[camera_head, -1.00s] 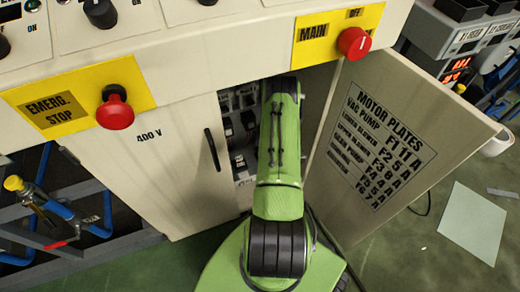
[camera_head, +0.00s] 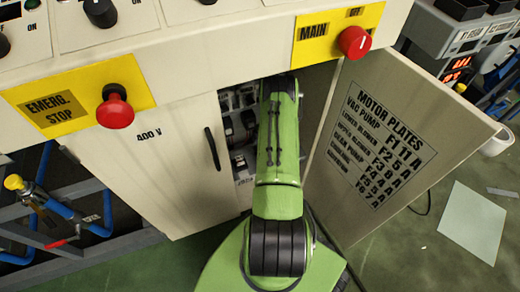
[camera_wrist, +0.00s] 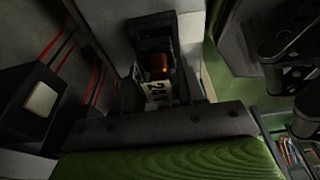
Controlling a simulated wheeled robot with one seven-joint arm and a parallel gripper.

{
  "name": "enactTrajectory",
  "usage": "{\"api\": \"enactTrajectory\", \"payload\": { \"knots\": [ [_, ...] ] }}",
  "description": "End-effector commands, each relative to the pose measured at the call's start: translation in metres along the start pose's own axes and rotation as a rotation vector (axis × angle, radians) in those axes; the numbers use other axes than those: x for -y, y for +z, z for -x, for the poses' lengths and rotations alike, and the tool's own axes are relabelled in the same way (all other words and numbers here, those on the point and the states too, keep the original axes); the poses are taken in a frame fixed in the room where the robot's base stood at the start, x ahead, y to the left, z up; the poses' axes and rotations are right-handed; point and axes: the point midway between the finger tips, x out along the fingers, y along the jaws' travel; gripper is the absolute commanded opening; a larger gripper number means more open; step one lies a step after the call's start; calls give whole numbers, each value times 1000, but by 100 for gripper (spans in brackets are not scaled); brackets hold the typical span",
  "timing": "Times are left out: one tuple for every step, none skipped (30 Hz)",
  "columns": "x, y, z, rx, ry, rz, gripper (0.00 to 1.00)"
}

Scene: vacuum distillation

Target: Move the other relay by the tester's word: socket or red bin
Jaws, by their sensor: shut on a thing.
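A relay (camera_wrist: 158,67) with an orange-lit body and a pale label reading "24" shows in the wrist view, in a dark frame. My gripper (camera_wrist: 160,97) is shut on it; the fingertips are largely hidden, and the green and black hand fills the bottom of that view. In the head view my green arm (camera_head: 278,150) reaches into the open cabinet (camera_head: 180,165), hiding the hand and relay. I cannot make out the target socket or a red bin.
The cabinet door (camera_head: 400,140), with a motor plates list, stands open right of my arm. The red emergency stop (camera_head: 115,108) and red main knob (camera_head: 354,41) project above. Blue pipework (camera_head: 60,215) lies left. A pale sheet (camera_head: 472,223) lies on the floor at right.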

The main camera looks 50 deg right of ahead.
Motion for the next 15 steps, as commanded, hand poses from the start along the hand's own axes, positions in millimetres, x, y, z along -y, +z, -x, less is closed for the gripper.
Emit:
{"api": "enactTrajectory", "payload": {
  "knots": [
    [0,0,0,2,0,0,4],
    [0,0,0,1,0,0,4],
    [0,0,0,1,0,0,4],
    [0,0,0,1,0,0,4],
    [0,0,0,1,0,0,4],
    [0,0,0,1,0,0,4],
    [0,0,0,1,0,0,4],
    [0,0,-1,1,0,0,4],
    [0,1,-2,1,0,0,4],
    [0,1,-2,1,0,0,4],
    [0,1,-3,1,0,0,4],
    [0,1,-4,1,0,0,4],
    [0,1,-5,1,0,0,4],
    [0,2,-5,1,0,0,4],
    [0,2,-6,1,1,0,4]
  ]
}}
